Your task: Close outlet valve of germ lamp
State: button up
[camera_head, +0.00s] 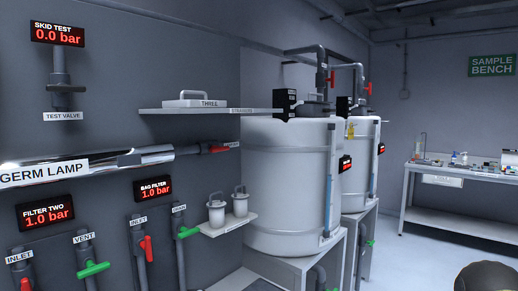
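The germ lamp (110,164) is a shiny horizontal steel tube on the left wall, with a white "GERM LAMP" label. From its right end a dark pipe runs right to a valve with a red handle (219,149). The handle appears to lie roughly along the pipe. A small label (232,144) beside it is too small to read surely, so I cannot confirm that this is the outlet valve. A dark rounded shape at the bottom right corner may be part of my arm. No gripper fingers show.
A shelf (165,110) is above the valve. A small shelf (228,224) with two white canisters is below it. A large white tank (285,190) stands close on the right. Other valves have red (146,248) and green (95,269) handles. Open floor lies at right before the bench (455,218).

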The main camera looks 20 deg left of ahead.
aim_at(213, 149)
jog(key=u, duration=0.1)
jog(key=i, duration=0.85)
jog(key=u, duration=0.45)
